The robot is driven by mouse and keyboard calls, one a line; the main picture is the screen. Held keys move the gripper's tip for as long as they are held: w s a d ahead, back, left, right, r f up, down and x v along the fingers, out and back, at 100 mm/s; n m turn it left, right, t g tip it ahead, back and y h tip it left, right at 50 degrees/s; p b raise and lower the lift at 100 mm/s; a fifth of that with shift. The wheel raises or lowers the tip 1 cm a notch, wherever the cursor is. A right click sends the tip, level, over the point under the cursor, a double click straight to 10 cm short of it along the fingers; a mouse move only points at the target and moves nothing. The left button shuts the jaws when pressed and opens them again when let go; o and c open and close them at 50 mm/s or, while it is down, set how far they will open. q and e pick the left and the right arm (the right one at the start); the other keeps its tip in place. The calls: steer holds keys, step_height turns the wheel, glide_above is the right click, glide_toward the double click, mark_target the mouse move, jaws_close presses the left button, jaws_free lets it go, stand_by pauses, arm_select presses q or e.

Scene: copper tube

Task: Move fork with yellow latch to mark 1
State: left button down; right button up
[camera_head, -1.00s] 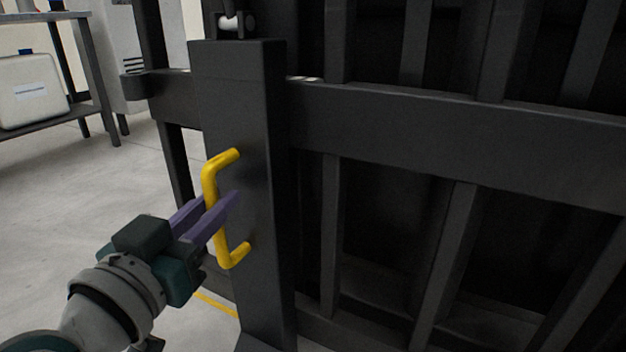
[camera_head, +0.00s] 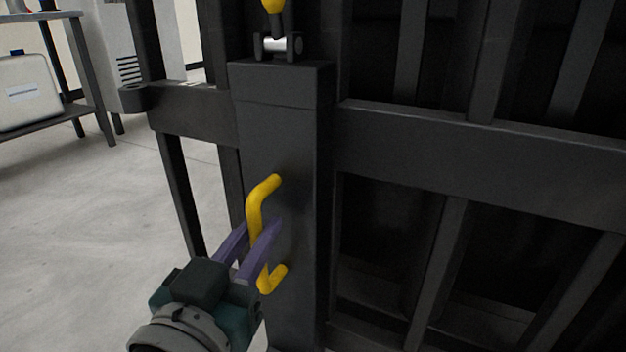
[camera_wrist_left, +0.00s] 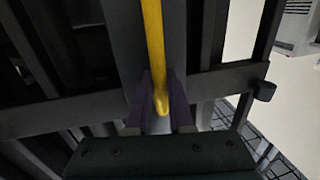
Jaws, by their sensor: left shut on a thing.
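The fork (camera_head: 285,135) is a dark grey upright post joined to a frame of bars, with a yellow bar handle (camera_head: 254,208) on its near face. A small yellow knob, perhaps the latch (camera_head: 272,5), shows at the top edge above a metal pin on the post. My left gripper (camera_head: 262,238) has its purple fingers on either side of the handle and is shut on it. In the left wrist view the handle (camera_wrist_left: 154,45) runs down between the purple fingers (camera_wrist_left: 160,98). My right gripper is not in view. No mark 1 shows.
A grey shelf (camera_head: 40,118) with a white case (camera_head: 28,92) stands at the far left, beside a light cabinet (camera_head: 128,50). Pale concrete floor (camera_head: 70,220) is open on the left. Dark bars fill the right side.

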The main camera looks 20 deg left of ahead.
arm_select(q)
steer(key=shift+d, duration=0.3)
steer(key=shift+a, duration=0.1)
steer(key=c, duration=1.2)
jaws_free()
steer(key=shift+c, duration=0.2)
steer(key=o, duration=0.4)
steer(key=shift+d, duration=0.25)
steer(key=shift+o, duration=0.2)
steer(key=shift+a, duration=0.15)
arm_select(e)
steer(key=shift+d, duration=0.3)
arm_select(q)
steer(key=shift+a, duration=0.1)
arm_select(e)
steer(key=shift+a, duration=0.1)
arm_select(q)
steer(key=s+d+p, duration=0.1)
steer(key=s+p, duration=0.2)
steer(key=s, duration=0.7)
steer(key=shift+d+p, duration=0.2)
steer(key=shift+p, duration=0.2)
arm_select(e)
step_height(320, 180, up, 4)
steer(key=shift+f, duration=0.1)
